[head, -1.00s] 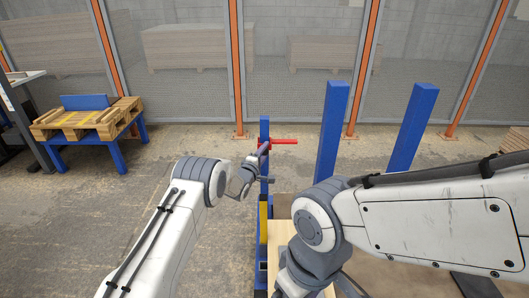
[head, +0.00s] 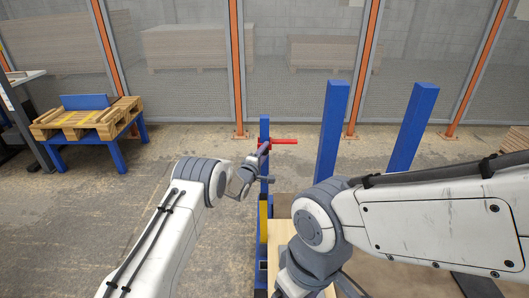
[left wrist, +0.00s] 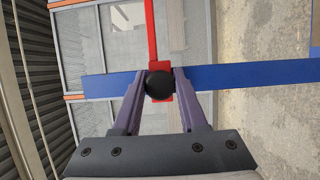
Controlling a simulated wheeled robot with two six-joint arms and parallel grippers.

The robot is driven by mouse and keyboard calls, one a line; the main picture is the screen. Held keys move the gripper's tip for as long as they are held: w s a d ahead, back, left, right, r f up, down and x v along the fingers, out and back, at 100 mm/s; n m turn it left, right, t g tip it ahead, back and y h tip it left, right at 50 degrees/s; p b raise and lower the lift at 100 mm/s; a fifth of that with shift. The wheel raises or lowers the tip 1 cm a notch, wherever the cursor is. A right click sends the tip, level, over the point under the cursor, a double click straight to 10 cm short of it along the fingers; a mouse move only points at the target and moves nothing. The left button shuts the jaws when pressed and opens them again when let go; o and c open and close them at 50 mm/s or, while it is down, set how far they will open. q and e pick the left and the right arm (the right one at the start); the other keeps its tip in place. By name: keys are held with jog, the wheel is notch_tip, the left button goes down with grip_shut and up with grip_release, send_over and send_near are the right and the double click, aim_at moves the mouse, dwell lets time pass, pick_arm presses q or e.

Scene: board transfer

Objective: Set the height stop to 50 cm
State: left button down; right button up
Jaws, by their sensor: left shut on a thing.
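The height stop is a red piece with a bar (head: 284,141) that sticks out to the right near the top of a blue upright post (head: 264,128). In the left wrist view its red bar (left wrist: 151,30) and black round knob (left wrist: 159,86) show in front of the blue post (left wrist: 240,76). My left gripper (head: 262,151) is at the stop, and in the left wrist view its fingers (left wrist: 159,88) are shut on the knob from both sides. My right arm's wrist points down at the bottom of the head view; its fingertips cannot be made out. No height scale is readable.
Two thick blue posts (head: 332,130) (head: 412,128) stand to the right of the stop. A pale board (head: 281,236) and a yellow part (head: 263,222) are below it. A pallet on a blue stand (head: 88,119) is at the left. Mesh fencing closes off the back.

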pick_arm(q)
notch_tip(320, 180, down, 8)
jog(key=b, duration=0.5)
jog(key=shift+r, duration=0.2)
jog(key=shift+c, duration=2.3)
grip_release()
jog(key=p+v, duration=0.3)
jog(key=v, duration=0.7)
jog(key=shift+s, duration=0.25)
jog(key=shift+a, duration=0.15)
